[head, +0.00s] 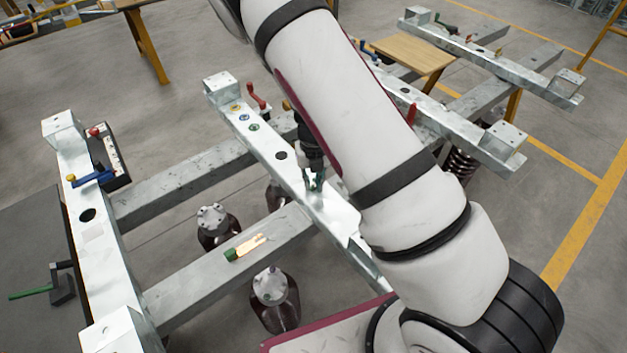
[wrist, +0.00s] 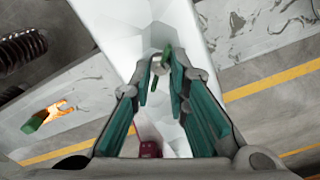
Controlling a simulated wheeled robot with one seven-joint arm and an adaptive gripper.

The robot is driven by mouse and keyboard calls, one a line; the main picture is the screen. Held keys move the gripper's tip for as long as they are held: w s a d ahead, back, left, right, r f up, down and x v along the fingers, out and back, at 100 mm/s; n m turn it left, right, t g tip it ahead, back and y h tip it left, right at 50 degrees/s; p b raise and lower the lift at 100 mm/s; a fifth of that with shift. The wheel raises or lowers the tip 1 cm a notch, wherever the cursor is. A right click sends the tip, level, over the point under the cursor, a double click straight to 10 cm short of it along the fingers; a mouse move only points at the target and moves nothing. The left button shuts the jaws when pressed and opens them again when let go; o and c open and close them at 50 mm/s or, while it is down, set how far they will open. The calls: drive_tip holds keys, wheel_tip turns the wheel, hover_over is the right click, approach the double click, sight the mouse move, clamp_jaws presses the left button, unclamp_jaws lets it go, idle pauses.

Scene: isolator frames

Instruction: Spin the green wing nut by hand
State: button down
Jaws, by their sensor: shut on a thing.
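The green wing nut (wrist: 168,54) shows in the wrist view between the tips of my gripper (wrist: 161,68), over the pale metal beam. One green wing sticks up past the fingertips, and the rest is partly covered by them. My gripper's teal-padded fingers are drawn together at the tips and shut on the nut. In the head view my gripper (head: 314,181) points down at the middle beam (head: 335,212). The nut cannot be made out there behind the fingers and my arm.
A green-ended, brightly lit piece (head: 245,247) lies on the cross beam. A red handle (head: 257,96) stands at the middle beam's far end; a blue-handled clamp (head: 92,178) is on the left beam. Dark springs and capped cylinders (head: 270,287) sit below. Open floor lies between beams.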

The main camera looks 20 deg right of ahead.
drive_tip(key=shift+w+d, duration=0.1)
drive_tip(key=shift+d, duration=0.3)
